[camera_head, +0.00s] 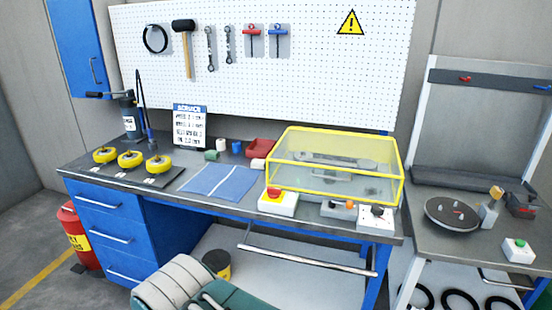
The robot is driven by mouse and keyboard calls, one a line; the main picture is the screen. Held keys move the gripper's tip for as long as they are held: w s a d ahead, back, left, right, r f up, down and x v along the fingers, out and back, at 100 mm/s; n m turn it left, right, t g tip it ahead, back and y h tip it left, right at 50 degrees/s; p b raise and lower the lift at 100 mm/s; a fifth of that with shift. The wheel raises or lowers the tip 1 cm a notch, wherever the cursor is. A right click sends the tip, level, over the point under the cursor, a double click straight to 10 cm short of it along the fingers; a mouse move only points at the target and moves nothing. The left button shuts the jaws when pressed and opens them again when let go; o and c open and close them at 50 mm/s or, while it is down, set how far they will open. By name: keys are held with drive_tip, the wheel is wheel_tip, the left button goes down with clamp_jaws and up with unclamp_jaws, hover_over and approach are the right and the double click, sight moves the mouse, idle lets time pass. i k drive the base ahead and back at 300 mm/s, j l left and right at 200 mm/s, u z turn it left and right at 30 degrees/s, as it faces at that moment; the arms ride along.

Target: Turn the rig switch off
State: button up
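A clear yellow-framed cover (335,165) stands on the right part of the blue workbench, with grey metal parts inside. Three small control boxes sit along its front edge. One is a white box with a red mushroom button (275,195). The right one is a white box with a dark knob (377,214). I cannot tell which is the rig switch, and the knob's setting is too small to read. My gripper is not in view.
Yellow discs (131,160), a blue mat (221,181) and a red bin (260,148) lie on the bench. A side table at right holds a dark round plate (452,215) and a green-button box (518,250). A metal rail (305,262) runs below the bench's front edge.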

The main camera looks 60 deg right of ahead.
sight(274, 193)
drive_tip(key=z, duration=1.45)
